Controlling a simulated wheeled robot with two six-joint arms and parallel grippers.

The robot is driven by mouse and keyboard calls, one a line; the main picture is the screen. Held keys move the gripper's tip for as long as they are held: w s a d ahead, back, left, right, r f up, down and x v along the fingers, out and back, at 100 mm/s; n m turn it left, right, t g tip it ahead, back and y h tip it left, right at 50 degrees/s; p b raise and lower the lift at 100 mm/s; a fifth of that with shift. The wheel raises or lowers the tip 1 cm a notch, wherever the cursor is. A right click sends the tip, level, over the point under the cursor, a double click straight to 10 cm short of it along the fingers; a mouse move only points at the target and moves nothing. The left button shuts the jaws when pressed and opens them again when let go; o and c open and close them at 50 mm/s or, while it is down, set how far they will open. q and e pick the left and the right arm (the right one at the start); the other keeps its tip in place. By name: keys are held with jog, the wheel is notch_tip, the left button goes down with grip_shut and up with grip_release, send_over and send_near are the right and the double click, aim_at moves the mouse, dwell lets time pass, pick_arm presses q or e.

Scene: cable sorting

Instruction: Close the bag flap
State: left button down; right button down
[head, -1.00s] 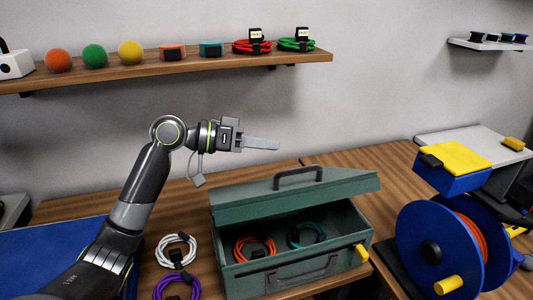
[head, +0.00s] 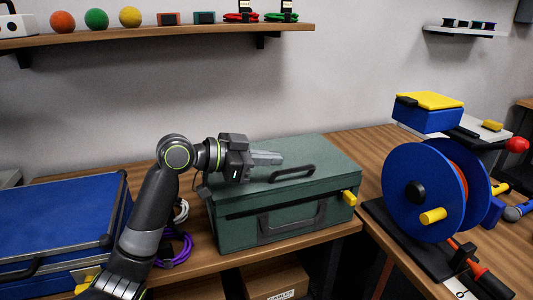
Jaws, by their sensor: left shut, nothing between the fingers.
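The green case-like bag (head: 250,235) stands on the wooden bench in the middle of the head view. Its flap (head: 318,158), with a dark handle on top, lies down over the box, and the inside is hidden. A thin dark gap shows along the front edge under the flap. My left gripper (head: 280,158) is shut and empty. Its fingers lie over the top of the flap, beside the handle; I cannot tell whether they touch it. My right gripper is not in view.
A blue case (head: 55,225) lies at the left. Purple (head: 178,250) and white (head: 181,210) coiled cables sit between it and the bag. A blue reel (head: 415,185) stands at the right. A shelf (head: 180,32) runs along the wall.

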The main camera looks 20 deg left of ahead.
pick_arm(q)
jog(key=shift+s+d+f+m+b, duration=0.15)
jog(key=shift+f+b, duration=0.15)
jog(key=shift+f, duration=0.15)
jog(key=shift+s+d+f+m+b, duration=0.15)
jog(key=shift+f+b, duration=0.1)
jog(key=shift+f, duration=0.2)
jog(key=shift+s+f, duration=0.1)
jog(key=shift+f, duration=0.15)
